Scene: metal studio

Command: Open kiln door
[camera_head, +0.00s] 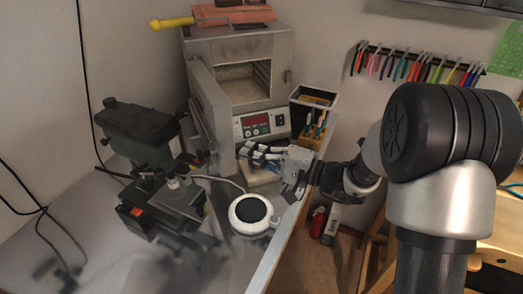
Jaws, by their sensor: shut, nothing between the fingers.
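The kiln (270,50) stands at the back of the bench, a grey box with a control panel (258,123) on its lower front. Its door (210,108) is swung out to the left, and the chamber (244,84) shows open and pale inside. My gripper (243,152) is in front of the kiln, below the control panel and to the right of the door's lower end. Its fingers point left and are shut with nothing between them. I cannot tell whether a fingertip touches the door.
A dark green machine (140,135) stands left of the door. A round white device (250,213) sits in front of my gripper. A tool box (312,105) stands right of the kiln. Pliers (415,68) hang on the wall. The bench's right edge (285,240) runs below my arm.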

